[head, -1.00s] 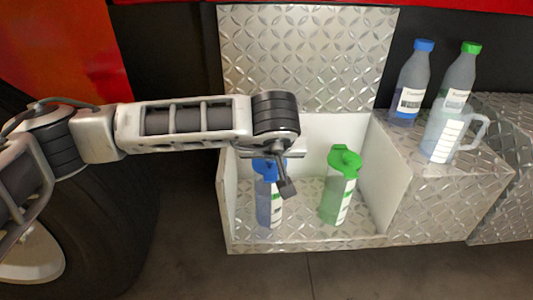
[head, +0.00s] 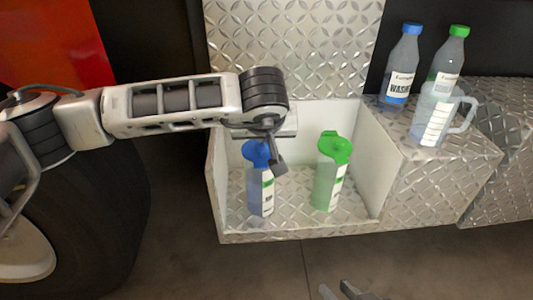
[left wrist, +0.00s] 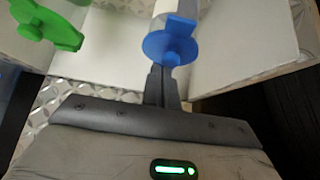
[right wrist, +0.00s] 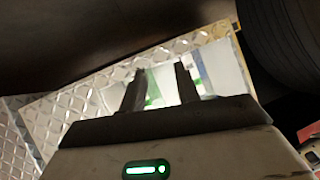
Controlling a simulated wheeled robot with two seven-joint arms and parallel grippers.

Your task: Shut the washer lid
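The washer container (head: 260,195) is a clear bluish bottle with a blue lid (head: 256,152), standing upright at the left in the open metal box. The blue lid also shows close up in the left wrist view (left wrist: 170,47) as a disc with a raised tab; I cannot tell how far it is open. My left gripper (head: 277,165) is shut, its fingers together right beside the blue lid; I cannot tell whether they touch. My right gripper (head: 340,291) is at the bottom edge of the head view. It is open and empty in the right wrist view (right wrist: 160,90).
A container with a green lid (head: 335,147) stands right of the washer container. The metal box (head: 300,233) has white inner walls and a raised back panel (head: 295,45). Bottles with blue (head: 401,75) and green (head: 447,62) caps and a clear jug (head: 432,122) stand on the right ledge.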

